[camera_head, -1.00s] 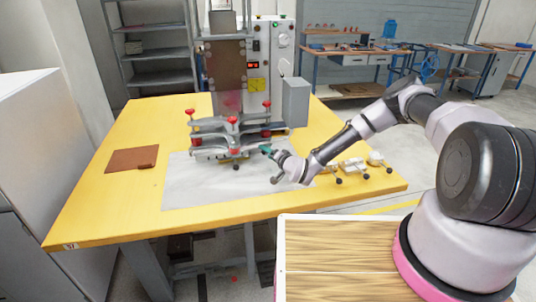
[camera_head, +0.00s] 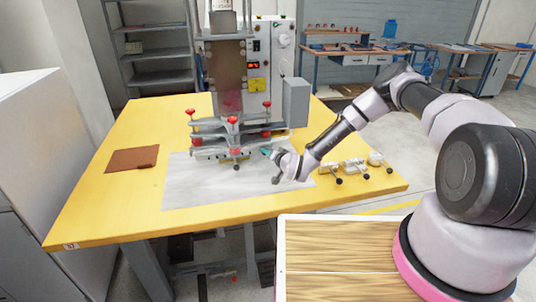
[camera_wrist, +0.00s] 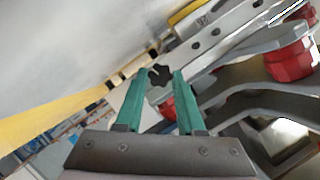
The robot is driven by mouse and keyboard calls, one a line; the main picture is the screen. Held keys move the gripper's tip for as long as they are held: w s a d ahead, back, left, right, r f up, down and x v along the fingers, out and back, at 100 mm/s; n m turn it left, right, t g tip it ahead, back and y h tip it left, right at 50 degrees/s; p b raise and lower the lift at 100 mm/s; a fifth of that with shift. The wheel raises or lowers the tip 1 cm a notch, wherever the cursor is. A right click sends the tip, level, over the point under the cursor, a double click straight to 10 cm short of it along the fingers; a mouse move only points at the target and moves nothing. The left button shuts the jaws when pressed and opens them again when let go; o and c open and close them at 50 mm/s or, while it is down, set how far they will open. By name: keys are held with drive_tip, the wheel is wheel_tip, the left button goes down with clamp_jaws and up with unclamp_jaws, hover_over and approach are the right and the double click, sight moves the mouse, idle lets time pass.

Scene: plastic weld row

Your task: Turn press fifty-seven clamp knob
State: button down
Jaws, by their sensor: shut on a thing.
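The press (camera_head: 228,80) stands on the yellow table with a grey clamp frame (camera_head: 214,130) at its front. In the wrist view, a dark star-shaped clamp knob (camera_wrist: 160,76) sits between the tips of my green fingers. My gripper (camera_head: 264,150) reaches in from the right at the front of the clamp frame; it also shows in the wrist view (camera_wrist: 158,82). It is shut on the knob. In the head view my gripper hides the spot it grips. A small dark knob hangs below the frame's front, and I cannot tell if it is the same one.
Red knobs (camera_head: 233,120) stand up from the frame close to my gripper. A grey sheet (camera_head: 205,190) covers the table below. Small toggle clamps (camera_head: 355,165) lie to the right, a brown plate (camera_head: 132,159) to the left. The front of the table is clear.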

drive_tip(key=n+h, duration=0.1)
drive_tip(key=n, duration=0.1)
drive_tip(key=n+h, duration=0.2)
drive_tip(key=shift+a+r+n, duration=0.2)
drive_tip(key=shift+a+n, duration=0.1)
drive_tip(key=shift+a, duration=0.05)
drive_tip(key=shift+s+a+n+t+h, duration=0.15)
drive_tip(key=shift+n+t+h, duration=0.25)
drive_tip(key=shift+n+h, duration=0.65)
drive_tip(key=n+h, duration=0.1)
drive_tip(key=n, duration=0.1)
drive_tip(key=shift+a+n+t, duration=0.15)
drive_tip(key=shift+n+t, duration=0.2)
drive_tip(key=shift+t, duration=0.05)
drive_tip(key=n+h, duration=0.1)
drive_tip(key=n+t, duration=0.1)
drive_tip(key=n, duration=0.1)
drive_tip(key=n+h, duration=0.1)
drive_tip(key=shift+a+f+n+t+h, duration=0.15)
drive_tip(key=shift+f+n+t+h, duration=0.15)
drive_tip(key=shift+h, duration=0.05)
drive_tip(key=n, duration=0.1)
drive_tip(key=n+t, duration=0.1)
drive_tip(key=n, duration=0.1)
drive_tip(key=n+t, duration=0.1)
drive_tip(key=n, duration=0.1)
drive_tip(key=shift+f+h, duration=0.25)
drive_tip(key=shift+h, duration=0.15)
drive_tip(key=c, duration=0.5)
unclamp_jaws()
